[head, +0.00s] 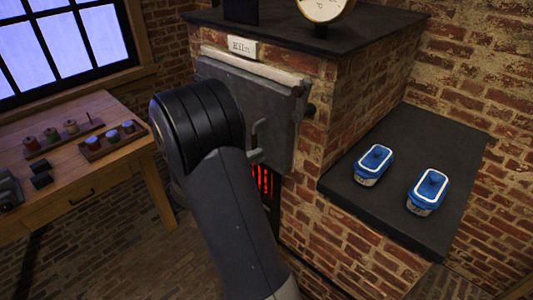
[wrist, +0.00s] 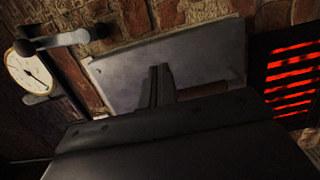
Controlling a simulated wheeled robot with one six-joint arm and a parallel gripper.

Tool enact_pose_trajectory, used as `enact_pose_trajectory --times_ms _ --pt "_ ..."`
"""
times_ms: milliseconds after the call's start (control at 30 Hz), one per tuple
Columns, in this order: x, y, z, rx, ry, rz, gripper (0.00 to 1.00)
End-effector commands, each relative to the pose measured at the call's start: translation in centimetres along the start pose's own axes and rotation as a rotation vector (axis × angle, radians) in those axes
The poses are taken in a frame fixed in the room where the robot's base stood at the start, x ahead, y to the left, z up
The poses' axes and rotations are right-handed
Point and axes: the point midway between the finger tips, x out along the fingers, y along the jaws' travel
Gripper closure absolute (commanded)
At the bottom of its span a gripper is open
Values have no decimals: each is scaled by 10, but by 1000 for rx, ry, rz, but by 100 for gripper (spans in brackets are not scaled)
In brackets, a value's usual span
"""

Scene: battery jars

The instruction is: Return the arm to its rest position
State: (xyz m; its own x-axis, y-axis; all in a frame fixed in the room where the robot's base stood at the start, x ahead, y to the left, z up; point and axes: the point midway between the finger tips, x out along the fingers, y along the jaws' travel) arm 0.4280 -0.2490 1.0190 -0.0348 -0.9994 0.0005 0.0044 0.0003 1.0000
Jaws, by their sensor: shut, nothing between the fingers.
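My arm (head: 235,215) rises from the bottom of the head view and stands in front of the kiln. My gripper is hidden behind the arm there. In the wrist view my gripper (wrist: 159,84) has its fingers together, with nothing between them. They point toward the grey kiln door (wrist: 215,55); I cannot tell the exact gap. The door also shows in the head view (head: 275,110), over the kiln front, partly covered by my arm.
A red glowing grate (wrist: 292,73) lies below the door. A dark side shelf (head: 405,145) holds two blue-lidded jars (head: 374,163) (head: 428,190). A wooden table (head: 95,195) with small trays stands at left. A dial gauge (head: 322,8) tops the kiln (head: 335,200).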

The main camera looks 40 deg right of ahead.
Motion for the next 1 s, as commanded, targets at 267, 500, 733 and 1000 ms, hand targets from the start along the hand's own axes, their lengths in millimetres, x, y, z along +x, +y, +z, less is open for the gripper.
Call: enact_pose_trajectory --times_ms 267,500,733,1000 --pt "-45 -2 4 0 4 -2 100" --pt "-56 -1 6 -2 2 -2 100" --pt "-56 -1 6 -2 1 -2 100" --pt "-42 0 5 -2 -1 -2 100"
